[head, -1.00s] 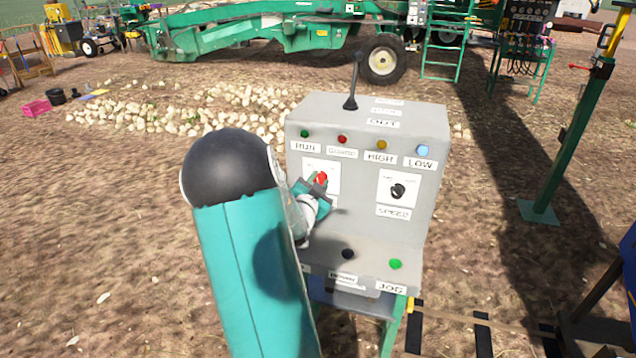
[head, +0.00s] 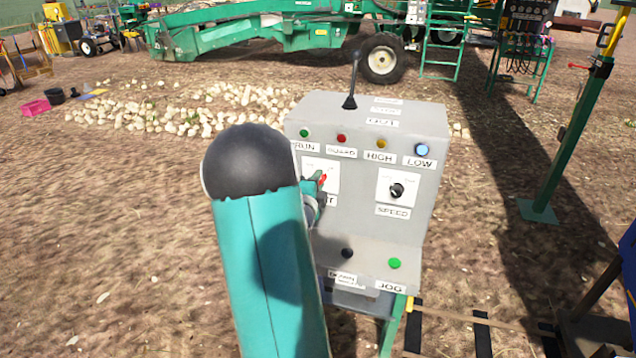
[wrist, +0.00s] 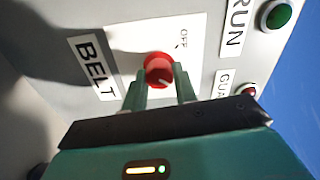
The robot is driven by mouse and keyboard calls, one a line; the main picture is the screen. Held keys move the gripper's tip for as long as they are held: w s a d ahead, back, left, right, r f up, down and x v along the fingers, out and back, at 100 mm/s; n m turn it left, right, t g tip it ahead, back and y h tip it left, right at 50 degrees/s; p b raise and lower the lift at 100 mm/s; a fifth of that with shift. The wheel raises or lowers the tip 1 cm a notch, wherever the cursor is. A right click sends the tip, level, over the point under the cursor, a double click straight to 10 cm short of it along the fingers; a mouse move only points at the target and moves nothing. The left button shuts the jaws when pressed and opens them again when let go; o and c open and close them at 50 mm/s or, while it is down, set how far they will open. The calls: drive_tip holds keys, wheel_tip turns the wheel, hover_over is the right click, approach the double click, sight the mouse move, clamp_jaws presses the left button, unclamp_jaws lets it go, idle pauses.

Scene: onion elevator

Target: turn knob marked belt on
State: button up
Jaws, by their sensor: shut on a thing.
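The red knob (wrist: 158,71) sits on a white plate beside the BELT label (wrist: 92,66) in the wrist view. An OFF mark shows on the plate, and a pale pointer line shows on the knob's lower right. My gripper (wrist: 160,88) is shut on the knob, with one teal finger on each side. In the head view the knob (head: 322,181) shows only as a bit of red at my gripper (head: 318,182). My arm hides part of the BELT label and the panel's left side there.
The grey control box (head: 360,235) also bears a black SPEED knob (head: 397,190) to the right, an upright lever (head: 351,82) on top, and a green JOG button (head: 395,263) below. RUN, GUARD, HIGH and LOW lamps line the upper panel.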

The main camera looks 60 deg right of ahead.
drive_tip(key=shift+m, duration=0.5)
drive_tip(key=o, duration=1)
drive_tip(key=shift+a, duration=0.15)
drive_tip(key=a, duration=0.4)
drive_tip(key=s+a, duration=0.1)
drive_tip(key=a, duration=0.4)
drive_tip(key=s+a, duration=0.1)
drive_tip(key=a, duration=0.3)
drive_tip(key=shift+s+a, duration=0.1)
drive_tip(key=shift+a, duration=0.15)
